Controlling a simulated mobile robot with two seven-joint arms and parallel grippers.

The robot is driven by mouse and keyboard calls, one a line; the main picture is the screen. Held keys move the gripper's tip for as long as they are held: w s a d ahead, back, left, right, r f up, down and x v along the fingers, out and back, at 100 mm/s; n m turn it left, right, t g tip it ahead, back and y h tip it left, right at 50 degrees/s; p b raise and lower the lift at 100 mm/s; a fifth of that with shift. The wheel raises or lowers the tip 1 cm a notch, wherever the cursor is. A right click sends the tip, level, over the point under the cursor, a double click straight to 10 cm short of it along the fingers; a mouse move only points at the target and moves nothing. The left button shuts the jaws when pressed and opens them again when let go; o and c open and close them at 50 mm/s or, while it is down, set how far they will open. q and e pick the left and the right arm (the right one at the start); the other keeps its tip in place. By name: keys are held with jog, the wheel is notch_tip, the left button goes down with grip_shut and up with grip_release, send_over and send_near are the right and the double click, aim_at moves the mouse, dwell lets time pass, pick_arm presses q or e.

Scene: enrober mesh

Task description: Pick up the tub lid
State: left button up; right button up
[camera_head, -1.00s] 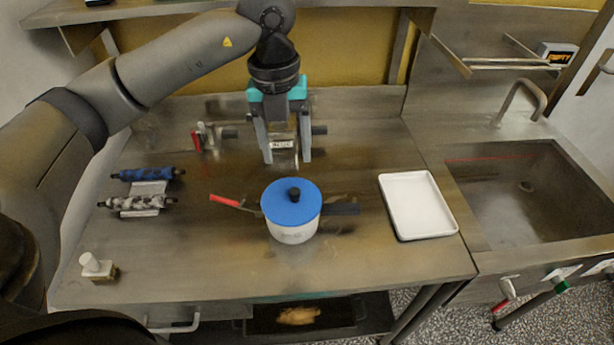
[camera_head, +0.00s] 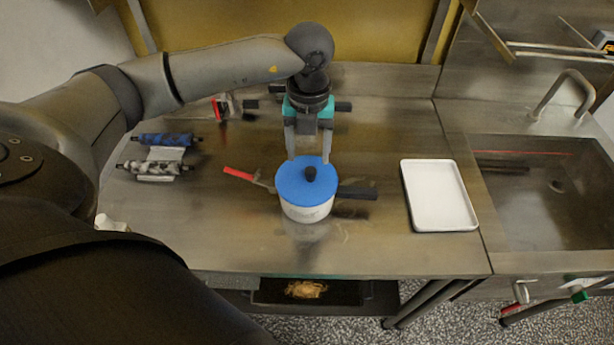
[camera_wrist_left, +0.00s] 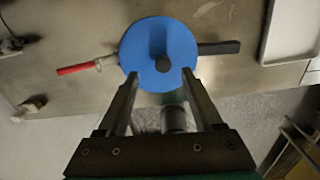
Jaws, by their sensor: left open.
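I cannot tell whether the fingertips touch the lid. My right gripper is not in view.
A red-handled tool (camera_head: 238,173) lies left of the tub and a dark handle (camera_head: 358,193) lies right of it. A white tray (camera_head: 440,196) is further right, before the sink (camera_head: 540,205). Blue and patterned rollers (camera_head: 165,139) are at the left.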

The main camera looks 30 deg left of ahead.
aim_at(311, 170)
pick_arm(q)
jog(key=f, duration=0.4)
jog(key=shift+w+d+f, duration=0.1)
jog(key=shift+d+f, duration=0.15)
jog(key=shift+f, duration=0.1)
grip_shut()
